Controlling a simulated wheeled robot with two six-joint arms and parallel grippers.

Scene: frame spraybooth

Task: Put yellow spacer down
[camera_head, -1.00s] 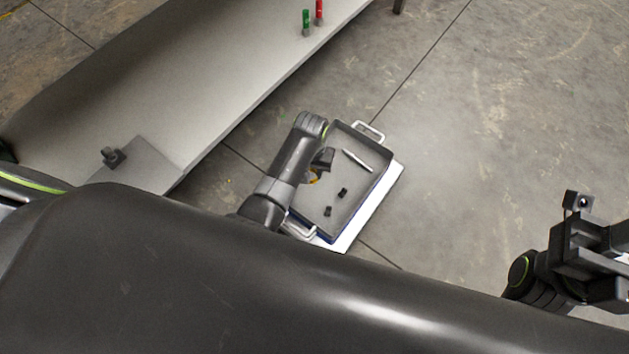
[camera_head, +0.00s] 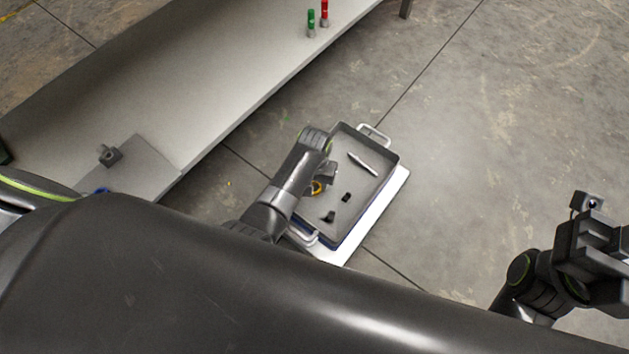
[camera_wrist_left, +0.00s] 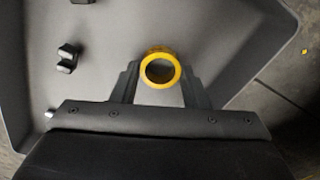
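The yellow spacer (camera_wrist_left: 160,68) is a ring between the two fingertips of my left gripper (camera_wrist_left: 160,80) in the left wrist view; the fingers appear to touch its sides. In the head view the spacer (camera_head: 317,188) shows partly beneath my left gripper (camera_head: 326,174), inside the grey tray (camera_head: 342,232) near its left side. I cannot tell whether the spacer touches the tray floor. My right gripper (camera_head: 592,255) is at the right edge of the head view, away from the tray; its fingers are not clear.
The tray also holds a white pen-like piece (camera_head: 363,163) and two small black parts (camera_head: 347,197). It has raised walls and metal handles (camera_head: 375,137). A long grey table (camera_head: 200,85) carries green (camera_head: 311,22) and red (camera_head: 325,14) items at its far end.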

